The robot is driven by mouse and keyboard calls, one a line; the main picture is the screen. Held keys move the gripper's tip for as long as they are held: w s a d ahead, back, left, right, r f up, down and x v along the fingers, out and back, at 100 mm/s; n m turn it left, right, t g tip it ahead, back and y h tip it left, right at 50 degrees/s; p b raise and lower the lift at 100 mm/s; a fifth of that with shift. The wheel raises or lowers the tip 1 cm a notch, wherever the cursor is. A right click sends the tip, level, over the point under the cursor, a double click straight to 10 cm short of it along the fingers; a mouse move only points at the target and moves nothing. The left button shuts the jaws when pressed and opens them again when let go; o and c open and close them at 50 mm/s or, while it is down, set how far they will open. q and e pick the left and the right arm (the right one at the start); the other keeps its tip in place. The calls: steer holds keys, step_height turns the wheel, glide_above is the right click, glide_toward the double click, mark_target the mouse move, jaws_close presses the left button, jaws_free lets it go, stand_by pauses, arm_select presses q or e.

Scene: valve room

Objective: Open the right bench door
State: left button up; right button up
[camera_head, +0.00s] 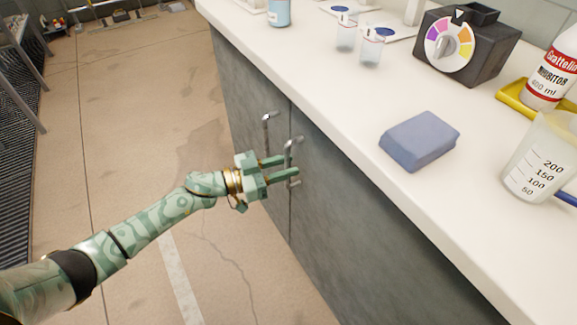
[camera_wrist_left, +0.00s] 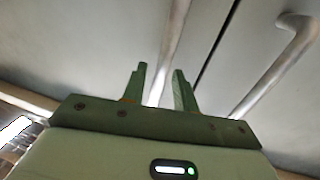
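The right bench door (camera_head: 350,215) is a dark grey panel that looks closed, flush with the left door (camera_head: 239,85). Its upright metal handle (camera_head: 288,152) stands near the seam. My left gripper (camera_head: 291,166) is at this handle, with its two green fingers apart and pointing at the door. In the left wrist view a metal handle bar (camera_wrist_left: 172,55) shows in the gap between the open fingers (camera_wrist_left: 160,85). I cannot tell whether the fingers touch it. A second handle (camera_wrist_left: 273,72) is to the right there, across the dark seam. My right gripper is out of view.
The left door's handle (camera_head: 266,132) is close beside my gripper. The white bench top (camera_head: 330,105) overhangs the doors and carries a blue sponge (camera_head: 419,141), a beaker (camera_head: 541,160), a dial box (camera_head: 465,45) and small vials. The floor (camera_head: 150,110) left of the bench is clear.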

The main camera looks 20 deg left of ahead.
arm_select(q)
steer(key=shift+w+d, duration=0.3)
steer(key=shift+d, duration=0.05)
jaws_close()
